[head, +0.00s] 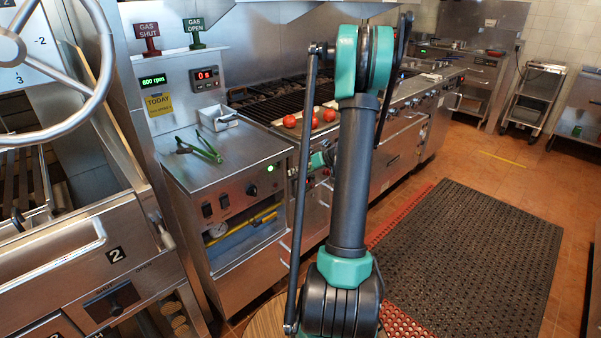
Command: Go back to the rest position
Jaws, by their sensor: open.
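My arm rises through the middle of the head view, with its elbow at the top in front of the grill line. A small teal part of mine shows behind the arm, beside the grill's front. My gripper itself cannot be made out; the arm hides that area. Green-handled tongs (207,146) lie on the steel counter (245,150) left of the arm. Red tomatoes (289,121) sit on a board or tray by the grill's front edge, partly behind the arm.
The char grill (275,103) lies behind the arm. A large wheel (90,100) and steel unit (90,250) stand close on the left. A dark mat (475,260) covers open floor at right. A cart (535,100) stands far right.

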